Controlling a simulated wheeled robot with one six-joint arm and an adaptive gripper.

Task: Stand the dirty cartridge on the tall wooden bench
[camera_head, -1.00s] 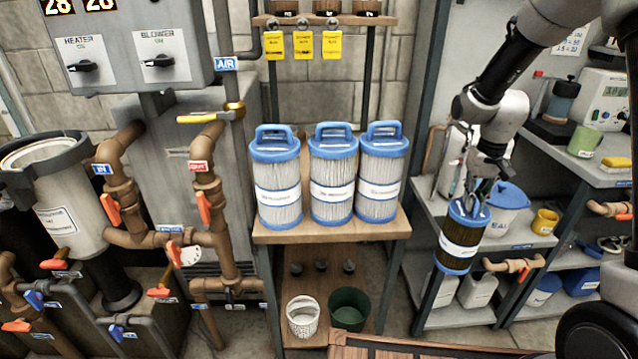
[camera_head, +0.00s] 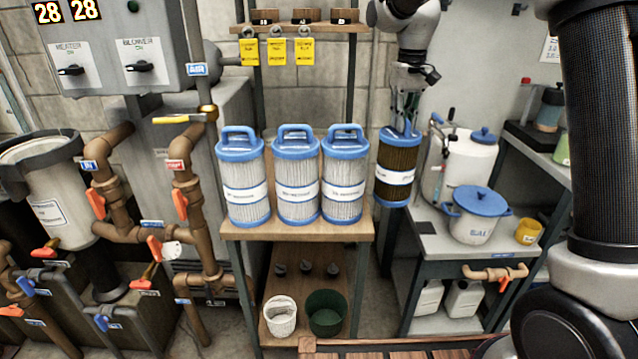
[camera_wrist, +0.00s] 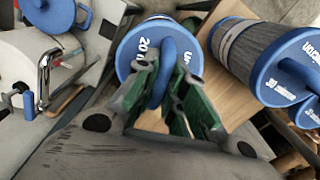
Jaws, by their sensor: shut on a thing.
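The dirty cartridge (camera_head: 396,168), dark brown pleats with blue caps and a white band, hangs upright from my gripper (camera_head: 405,128). In the wrist view my gripper (camera_wrist: 168,95) is shut on the blue handle of the cartridge, whose blue top cap (camera_wrist: 138,45) shows below. Three clean white cartridges with blue caps stand in a row on the wooden bench (camera_head: 300,231): left (camera_head: 243,178), middle (camera_head: 297,177) and right (camera_head: 344,176). The dirty cartridge is just right of the right one and appears beside the bench's right edge. Whether it overlaps the bench top in depth I cannot tell.
Yellow tags (camera_head: 277,51) hang from a shelf above the bench. A white basket (camera_head: 280,316) and a green bucket (camera_head: 326,312) sit on the lower shelf. Right is a grey shelf with a blue-lidded pot (camera_head: 476,214). Brown pipes and valves stand left.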

